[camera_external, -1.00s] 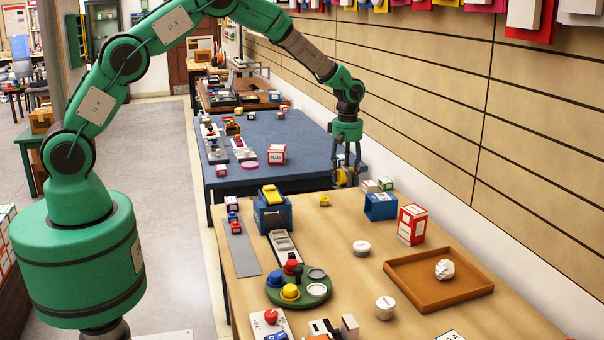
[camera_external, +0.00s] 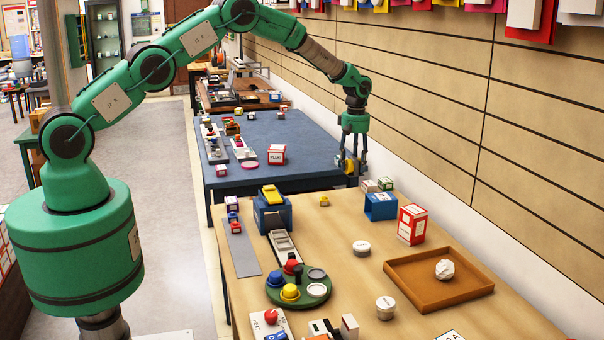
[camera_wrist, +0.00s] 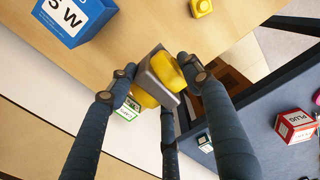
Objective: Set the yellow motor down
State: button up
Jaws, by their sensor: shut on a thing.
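The yellow motor (camera_wrist: 160,76), yellow with a grey body part, sits between the fingers of my gripper (camera_wrist: 155,80) in the wrist view. The fingers are closed around it. In the external view my gripper (camera_external: 351,166) hangs fingers down near the far right end of the wooden table, close to the gap before the blue table. The motor (camera_external: 349,166) shows there as a small yellow patch, partly hidden by the fingers. I cannot tell its exact height above the table.
A blue box (camera_external: 380,207) and small green-white boxes (camera_external: 370,186) stand close by. A small yellow block (camera_external: 324,201) lies to the left. A red-white box (camera_external: 412,225) and brown tray (camera_external: 402,285) are farther right. The wooden table's middle (camera_external: 345,290) has bare room.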

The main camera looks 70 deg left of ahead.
jog(key=shift+w+a, duration=0.2)
jog(key=shift+a, duration=0.1)
jog(key=shift+f, duration=3.1)
jog(key=shift+f, duration=0.1)
jog(key=shift+f, duration=1.8)
jog(key=shift+f+b, duration=0.1)
jog(key=shift+b, duration=0.2)
jog(key=o, duration=1.7)
jog(key=shift+s, duration=0.1)
notch_tip(320, 180, up, 12)
jog(key=shift+r+p, duration=0.1)
jog(key=shift+p, duration=0.3)
